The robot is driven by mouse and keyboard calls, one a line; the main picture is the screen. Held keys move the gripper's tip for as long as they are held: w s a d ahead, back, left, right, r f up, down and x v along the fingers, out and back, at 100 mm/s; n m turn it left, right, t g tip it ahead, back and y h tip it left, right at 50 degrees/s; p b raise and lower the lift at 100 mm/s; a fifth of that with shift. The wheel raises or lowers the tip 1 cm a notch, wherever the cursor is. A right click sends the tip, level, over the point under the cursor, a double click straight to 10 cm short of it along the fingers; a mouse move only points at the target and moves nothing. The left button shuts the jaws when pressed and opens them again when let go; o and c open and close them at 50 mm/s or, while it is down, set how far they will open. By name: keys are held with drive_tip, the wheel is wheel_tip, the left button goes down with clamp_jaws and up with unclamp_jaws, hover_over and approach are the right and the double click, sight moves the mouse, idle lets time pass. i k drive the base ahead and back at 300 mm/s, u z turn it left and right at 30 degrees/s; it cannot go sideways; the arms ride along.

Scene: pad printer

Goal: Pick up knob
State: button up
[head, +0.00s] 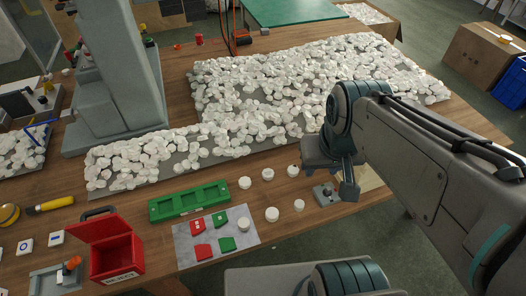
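Several loose white round pieces that look like knobs stand on the wooden table. One knob (268,174) is behind the grey mat, another (293,171) is to its right, and a third (299,205) is nearer the table's front edge. My gripper (346,184) hangs low over the table at the right, to the right of these pieces. A small grey block with a dark top (324,195) is just left of its visible finger. I cannot tell whether they touch. The other finger is not clear, and I see nothing held.
A wide bed of many white pieces (300,85) covers the table behind. A green tray (188,203), a grey mat (215,253) with red and green cards, and an open red box (112,253) are left. The grey machine column (125,70) stands back left.

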sight(293, 170)
drive_tip(key=z, duration=0.05)
drive_tip(key=k, duration=1)
drive_tip(key=z, duration=0.95)
drive_tip(key=i, duration=1.65)
drive_tip(key=u, duration=1.55)
